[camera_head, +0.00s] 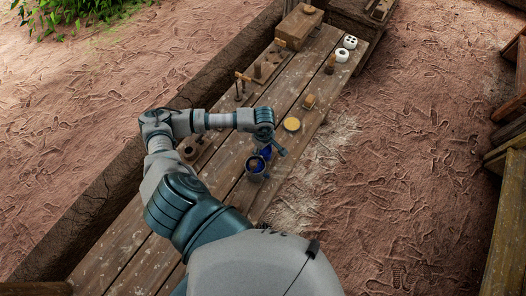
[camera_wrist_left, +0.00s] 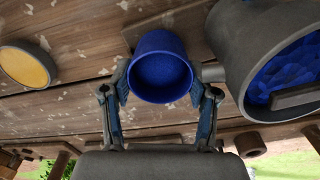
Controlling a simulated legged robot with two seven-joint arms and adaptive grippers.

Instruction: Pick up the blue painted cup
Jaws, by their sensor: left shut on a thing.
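The blue painted cup (camera_wrist_left: 160,68) is between the fingers of my left gripper (camera_wrist_left: 162,92) in the left wrist view, with a finger against each side. My left gripper (camera_head: 270,142) is shut on it. In the head view the blue cup (camera_head: 265,152) shows only in part, below the gripper and over the plank table. Whether it touches the planks is hard to tell. My right gripper is not in view.
A grey pot (camera_wrist_left: 234,55) holding blue paint stands close beside the cup on the wooden table (camera_head: 225,150). A round yellow-topped dish (camera_head: 292,124) lies nearby. White pieces (camera_head: 350,42) and a wooden box (camera_head: 298,28) stand at the far end.

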